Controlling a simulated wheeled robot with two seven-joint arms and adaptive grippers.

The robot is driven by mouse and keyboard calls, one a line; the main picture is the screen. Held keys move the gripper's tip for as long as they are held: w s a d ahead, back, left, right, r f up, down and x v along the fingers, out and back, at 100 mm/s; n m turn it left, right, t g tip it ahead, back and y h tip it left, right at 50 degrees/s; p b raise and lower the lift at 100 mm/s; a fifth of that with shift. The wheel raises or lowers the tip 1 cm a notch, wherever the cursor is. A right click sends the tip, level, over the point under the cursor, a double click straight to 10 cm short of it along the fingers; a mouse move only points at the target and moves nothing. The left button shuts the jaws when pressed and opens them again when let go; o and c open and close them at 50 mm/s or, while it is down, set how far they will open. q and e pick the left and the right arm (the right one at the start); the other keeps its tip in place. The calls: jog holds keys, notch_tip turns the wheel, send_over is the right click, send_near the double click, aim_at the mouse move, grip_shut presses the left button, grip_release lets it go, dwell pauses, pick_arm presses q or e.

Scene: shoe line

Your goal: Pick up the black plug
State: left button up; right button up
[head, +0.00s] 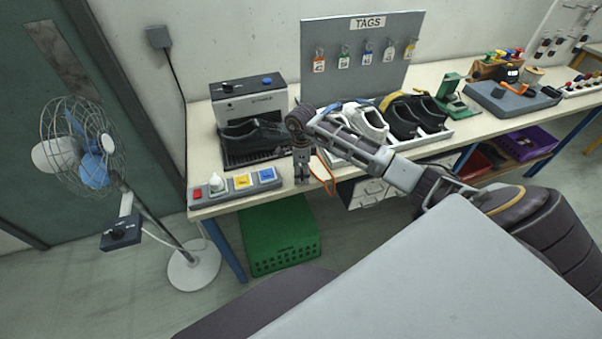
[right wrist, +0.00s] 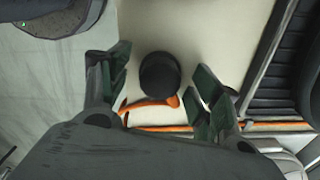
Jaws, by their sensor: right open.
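The black plug (right wrist: 160,74) shows in the right wrist view as a round, dark piece on the pale tabletop, with an orange cord (right wrist: 150,105) beside it. My right gripper (right wrist: 161,88) is open, with one finger on each side of the plug and a gap to both. In the head view my right gripper (head: 302,180) points down at the front edge of the bench. The orange cord (head: 322,178) shows just right of it there; the plug itself is hidden or too small to tell. My left gripper is not in view.
A grey panel (head: 233,190) with coloured buttons lies left of my gripper. A black shoe (head: 252,133) sits in the machine behind it. A tray with white and black shoes (head: 405,117) stands to the right. A green crate (head: 283,262) is under the bench.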

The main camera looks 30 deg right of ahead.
jog(key=c, duration=1.1)
jog(key=shift+r, duration=0.15)
notch_tip(320, 180, up, 8)
jog(key=shift+r+b, duration=0.25)
jog(key=shift+b, duration=0.4)
jog(key=shift+c, duration=0.2)
jog(key=shift+r, duration=0.6)
jog(key=shift+r, duration=0.15)
